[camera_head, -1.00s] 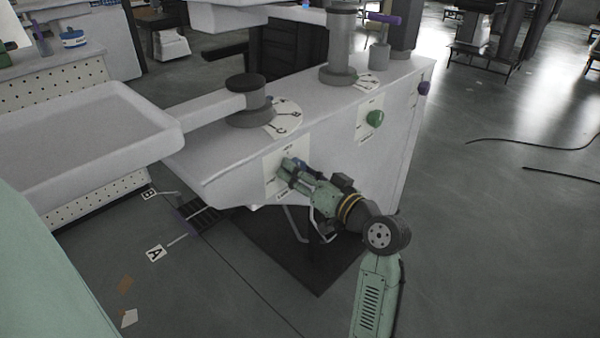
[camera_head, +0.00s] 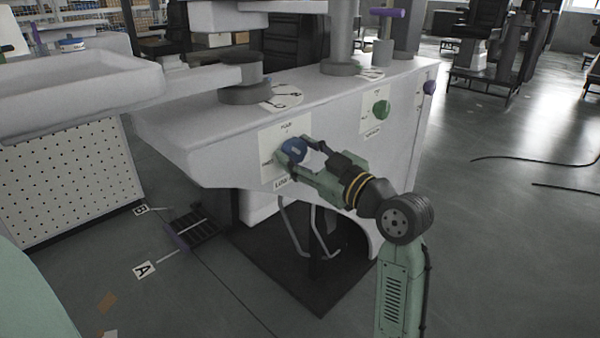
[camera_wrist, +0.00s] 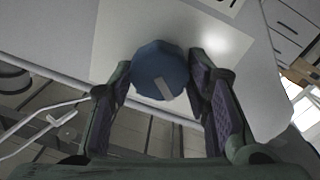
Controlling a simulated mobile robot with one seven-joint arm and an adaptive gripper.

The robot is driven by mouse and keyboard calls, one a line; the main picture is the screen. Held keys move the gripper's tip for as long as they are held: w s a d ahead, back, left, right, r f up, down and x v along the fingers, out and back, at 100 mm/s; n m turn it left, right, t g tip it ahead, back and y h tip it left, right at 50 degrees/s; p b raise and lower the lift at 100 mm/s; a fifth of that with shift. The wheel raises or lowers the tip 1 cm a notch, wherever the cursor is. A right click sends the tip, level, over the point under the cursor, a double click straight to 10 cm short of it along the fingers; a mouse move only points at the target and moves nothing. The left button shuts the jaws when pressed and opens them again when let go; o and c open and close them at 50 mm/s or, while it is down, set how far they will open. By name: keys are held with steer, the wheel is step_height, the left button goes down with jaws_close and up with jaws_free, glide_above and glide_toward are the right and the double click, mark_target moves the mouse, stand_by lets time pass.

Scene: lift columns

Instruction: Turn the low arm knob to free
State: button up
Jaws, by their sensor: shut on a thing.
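The low arm knob is a blue round knob (camera_head: 293,149) on a white label plate (camera_head: 270,139) on the near face of the grey console. In the wrist view the blue knob (camera_wrist: 160,72) shows a pale marker bar low on its face, pointing down and slightly right. My gripper (camera_head: 296,156) is at the knob, and in the wrist view my gripper (camera_wrist: 160,84) has one finger on each side of it, shut on it. Part of the plate's lettering is hidden behind my gripper.
A green knob (camera_head: 381,109) is on the same face to the right, and a purple knob (camera_head: 430,87) is near the corner. A grey tray (camera_head: 80,82) on an arm juts out at left. A purple-ended pedal (camera_head: 180,241) is on the floor below.

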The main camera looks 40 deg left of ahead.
steer(key=n+b, duration=0.6)
steer(key=shift+f+g, duration=0.3)
steer(key=shift+r+n+b, duration=0.2)
steer(key=shift+n+b, duration=1.1)
steer(key=shift+n, duration=0.2)
steer(key=shift+y, duration=0.3)
steer(key=o, duration=1.1)
steer(key=shift+g, duration=0.3)
steer(key=shift+o, duration=0.2)
steer(key=shift+d, duration=0.1)
steer(key=s+d+f, duration=0.1)
steer(key=d, duration=1)
steer(key=shift+d, duration=0.4)
